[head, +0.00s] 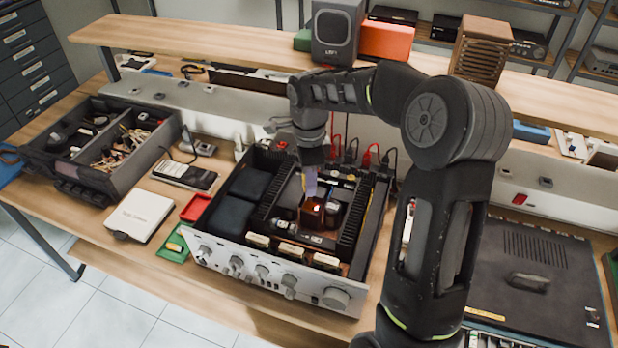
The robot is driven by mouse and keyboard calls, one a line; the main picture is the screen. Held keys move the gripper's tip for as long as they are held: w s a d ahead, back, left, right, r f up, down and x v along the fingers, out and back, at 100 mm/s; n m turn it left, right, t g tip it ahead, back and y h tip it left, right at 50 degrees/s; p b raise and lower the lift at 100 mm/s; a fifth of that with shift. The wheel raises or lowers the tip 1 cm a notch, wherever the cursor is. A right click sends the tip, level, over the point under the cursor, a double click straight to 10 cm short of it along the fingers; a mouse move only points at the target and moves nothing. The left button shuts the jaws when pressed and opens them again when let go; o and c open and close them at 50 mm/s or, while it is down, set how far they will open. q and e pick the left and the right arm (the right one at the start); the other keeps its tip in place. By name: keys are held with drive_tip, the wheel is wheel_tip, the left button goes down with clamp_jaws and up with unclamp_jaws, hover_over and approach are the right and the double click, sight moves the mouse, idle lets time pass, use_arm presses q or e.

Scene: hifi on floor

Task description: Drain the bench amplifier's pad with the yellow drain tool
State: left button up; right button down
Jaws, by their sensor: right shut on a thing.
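The bench amplifier (272,271) stands open on the bench, its silver front panel with knobs facing me. Its inside shows dark blocks, black finned heat sinks and a reddish-brown part (313,213) near the middle. My right gripper (312,165) points down over the inside of the amplifier, shut on a slim thing. A pale violet piece (311,183) shows under the jaws, just above the reddish-brown part. I take the held thing to be the drain tool, but its yellow does not show. I cannot tell whether its tip touches anything. The pad cannot be made out. My left gripper is not in view.
Red and black leads (368,157) rise behind the amplifier. A divided black tool case (105,150), a white box (140,214), a red tray (195,207) and a green tray (174,247) lie left. A large black unit (540,270) lies right. A wooden shelf (200,38) runs behind.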

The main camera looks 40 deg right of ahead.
sight(309, 206)
wheel_tip(309, 206, down, 5)
drive_tip(key=b, duration=0.2)
drive_tip(key=shift+b, duration=0.4)
drive_tip(key=shift+f+b, duration=0.3)
drive_tip(key=shift+b, duration=0.05)
drive_tip(key=shift+f, duration=0.1)
idle(0.4)
idle(5.8)
